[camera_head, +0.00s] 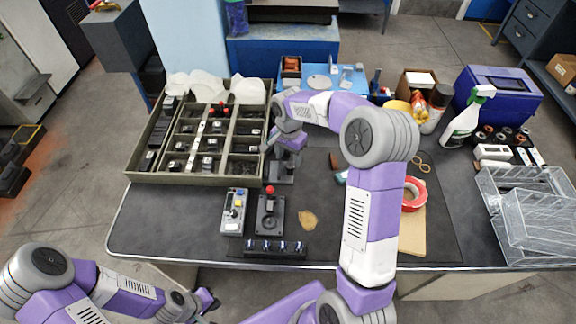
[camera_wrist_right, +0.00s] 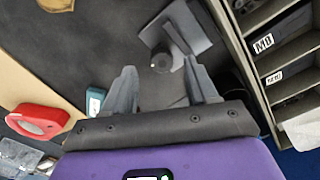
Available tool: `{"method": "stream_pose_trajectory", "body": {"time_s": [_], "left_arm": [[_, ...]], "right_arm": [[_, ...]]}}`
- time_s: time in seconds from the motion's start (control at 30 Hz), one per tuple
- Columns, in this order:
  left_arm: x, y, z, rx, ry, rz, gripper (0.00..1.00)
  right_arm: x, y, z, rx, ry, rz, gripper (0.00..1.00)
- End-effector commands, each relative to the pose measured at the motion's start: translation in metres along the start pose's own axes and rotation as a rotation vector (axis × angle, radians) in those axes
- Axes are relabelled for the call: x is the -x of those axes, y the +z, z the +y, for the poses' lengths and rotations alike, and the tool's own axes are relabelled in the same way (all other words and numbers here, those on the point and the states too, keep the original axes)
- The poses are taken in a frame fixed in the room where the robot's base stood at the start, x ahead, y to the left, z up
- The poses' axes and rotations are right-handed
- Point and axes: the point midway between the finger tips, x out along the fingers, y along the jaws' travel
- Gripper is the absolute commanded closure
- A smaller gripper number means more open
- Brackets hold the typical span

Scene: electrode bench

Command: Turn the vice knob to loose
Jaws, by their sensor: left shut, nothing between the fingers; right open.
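The vice (camera_head: 281,177) stands on the dark mat just right of the divided tray, partly hidden under my right gripper (camera_head: 284,142). In the right wrist view, the vice (camera_wrist_right: 196,26) is a grey metal piece with a round dark knob (camera_wrist_right: 160,62). My right gripper (camera_wrist_right: 159,70) is open there, and the knob appears between its two fingertips. I cannot tell whether a finger touches it. The knob's setting is not readable. My left gripper (camera_head: 207,303) is shut and empty, low in front of the bench at the left.
The divided tray (camera_head: 140,172) of small labelled parts borders the vice on the left. A control box (camera_head: 234,212), a red-topped joystick device (camera_head: 270,217) and a dark strip (camera_head: 275,247) stand in front. Red tape (camera_head: 414,194) and a spray bottle (camera_head: 465,120) are right. The bench's front left is clear.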

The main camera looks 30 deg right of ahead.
Motion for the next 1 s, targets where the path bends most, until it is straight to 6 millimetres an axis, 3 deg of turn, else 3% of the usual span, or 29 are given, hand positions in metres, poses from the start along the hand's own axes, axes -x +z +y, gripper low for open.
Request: {"method": "stream_pose_trajectory", "body": {"time_s": [0.03, 0.23, 0.63, 1.0], "left_arm": [[-0.005, 0.0, -0.002, 0.0, 0.0, 0.0, 1.0], [-0.012, -0.001, -0.004, 0.0, 0.0, 0.0, 1.0], [-0.013, -0.001, -0.005, 0.0, 0.0, 0.0, 1.0], [-0.013, -0.001, -0.005, 0.0, 0.0, 0.0, 1.0]], "right_arm": [[-0.012, 0.0, 0.001, 0.0, 0.002, -0.001, 0.42], [-0.038, 0.0, 0.0, -0.001, 0.001, 0.0, 0.42], [-0.045, 0.0, 0.0, 0.0, -0.001, 0.001, 0.42], [-0.045, 0.0, 0.0, 0.0, -0.001, 0.001, 0.97]]}}
